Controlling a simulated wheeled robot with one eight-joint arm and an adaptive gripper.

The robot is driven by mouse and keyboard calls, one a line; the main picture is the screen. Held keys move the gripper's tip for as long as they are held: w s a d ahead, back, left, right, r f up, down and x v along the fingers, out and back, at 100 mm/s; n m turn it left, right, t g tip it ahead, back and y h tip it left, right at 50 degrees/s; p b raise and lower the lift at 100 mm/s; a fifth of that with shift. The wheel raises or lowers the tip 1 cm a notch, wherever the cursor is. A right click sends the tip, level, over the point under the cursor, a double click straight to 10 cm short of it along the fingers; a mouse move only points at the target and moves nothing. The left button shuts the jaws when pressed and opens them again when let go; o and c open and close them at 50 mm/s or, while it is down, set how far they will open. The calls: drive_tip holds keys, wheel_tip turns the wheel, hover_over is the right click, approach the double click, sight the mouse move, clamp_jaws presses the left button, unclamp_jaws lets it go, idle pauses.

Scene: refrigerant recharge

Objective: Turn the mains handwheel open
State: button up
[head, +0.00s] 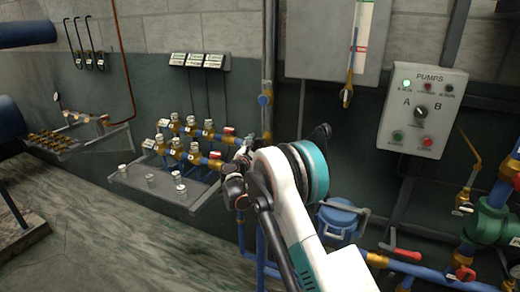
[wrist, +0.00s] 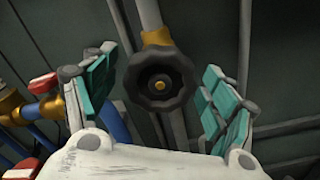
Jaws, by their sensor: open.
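The mains handwheel (wrist: 160,85) is a dark, lobed round wheel with a brass centre, on a brass valve body on an upright grey pipe. In the wrist view it faces the camera, between the two teal-padded fingers of my gripper (wrist: 158,65). The fingers are spread wide, one on each side, with a gap visible between each finger and the rim. I cannot tell whether the fingertips reach the wheel's depth. In the head view my gripper (head: 243,158) is at the foot of the upright pipe, and my arm hides the handwheel.
A shelf (head: 150,192) with brass valves and red and blue fittings stands left of my gripper. A PUMPS control box (head: 422,108) hangs on the wall at right. Blue pipes and a green valve body (head: 488,222) are low at right.

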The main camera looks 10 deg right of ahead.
drive_tip(key=shift+c, duration=0.4)
drive_tip(key=c, duration=1)
